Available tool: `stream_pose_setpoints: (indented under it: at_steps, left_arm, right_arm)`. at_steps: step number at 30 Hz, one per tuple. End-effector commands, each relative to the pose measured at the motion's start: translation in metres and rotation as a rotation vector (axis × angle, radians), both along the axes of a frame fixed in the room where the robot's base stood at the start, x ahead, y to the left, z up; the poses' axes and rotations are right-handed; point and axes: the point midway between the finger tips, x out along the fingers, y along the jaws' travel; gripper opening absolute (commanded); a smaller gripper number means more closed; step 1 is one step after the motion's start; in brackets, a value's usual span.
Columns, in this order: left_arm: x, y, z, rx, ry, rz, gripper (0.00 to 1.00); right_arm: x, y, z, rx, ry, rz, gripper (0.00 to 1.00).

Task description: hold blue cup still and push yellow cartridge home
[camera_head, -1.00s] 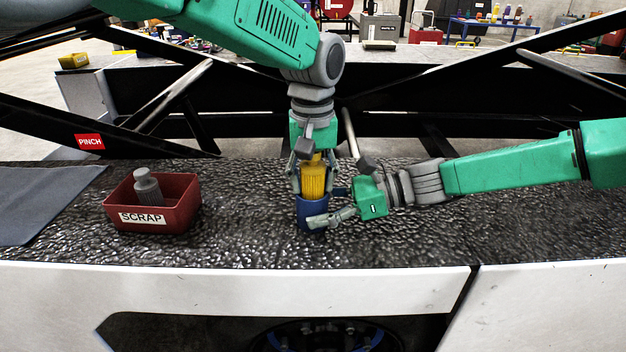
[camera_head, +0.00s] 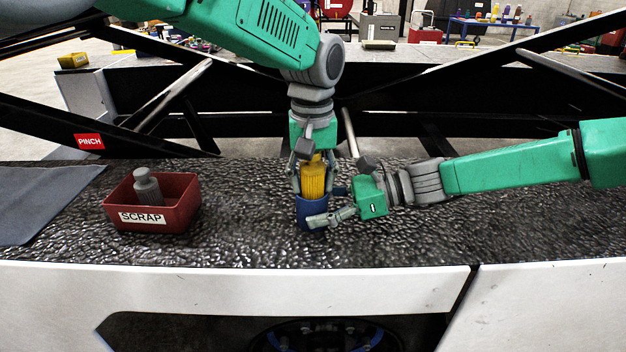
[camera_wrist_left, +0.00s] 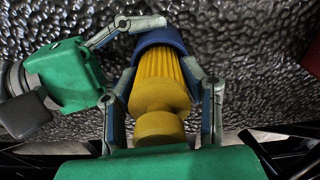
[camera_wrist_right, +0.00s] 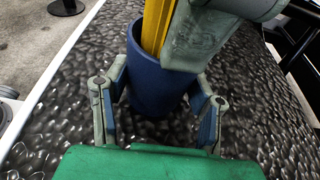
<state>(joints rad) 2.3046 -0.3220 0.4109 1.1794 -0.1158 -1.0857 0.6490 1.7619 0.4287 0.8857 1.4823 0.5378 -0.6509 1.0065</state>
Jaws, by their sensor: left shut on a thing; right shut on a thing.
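The blue cup (camera_head: 310,213) stands upright on the dark textured belt; it also shows in the left wrist view (camera_wrist_left: 158,38) and the right wrist view (camera_wrist_right: 158,88). My right gripper (camera_head: 332,208) is shut on the cup from the right side, one finger across its front. The yellow cartridge (camera_head: 313,181) is upright with its lower end inside the cup's mouth and its ribbed body above the rim. My left gripper (camera_head: 311,170) comes from above and is shut on the cartridge, with a finger on each side (camera_wrist_left: 165,95). The cartridge's lower end is hidden inside the cup.
A red SCRAP bin (camera_head: 180,216) holding a grey ribbed part (camera_head: 147,186) stands to the left. A grey mat (camera_head: 45,200) lies at far left. Black frame bars and a PINCH label (camera_head: 89,142) are behind. The belt is clear between bin and cup.

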Motion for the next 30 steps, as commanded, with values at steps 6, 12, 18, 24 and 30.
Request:
stream_pose_setpoints:
  at_steps: [6,12,18,24,30]
  left_arm:
    - [-0.001,0.000,0.000,0.000,0.002,0.000,0.47]
    - [-0.001,0.000,0.001,-0.001,0.001,0.000,0.61]
    - [0.000,0.000,0.004,-0.001,0.000,0.000,0.61]
    - [0.001,0.000,0.033,-0.001,-0.003,0.001,0.61]
    - [0.001,-0.001,0.063,-0.001,-0.001,0.000,0.61]
  right_arm:
    - [0.000,0.000,0.000,0.000,0.001,-0.001,0.34]
    - [0.000,0.000,0.000,-0.001,0.001,-0.001,0.34]
    - [0.000,0.000,0.000,-0.001,0.000,-0.001,0.34]
    - [0.000,0.000,0.000,-0.001,0.000,-0.001,0.34]
    - [0.000,0.000,0.000,-0.001,0.000,-0.001,0.34]
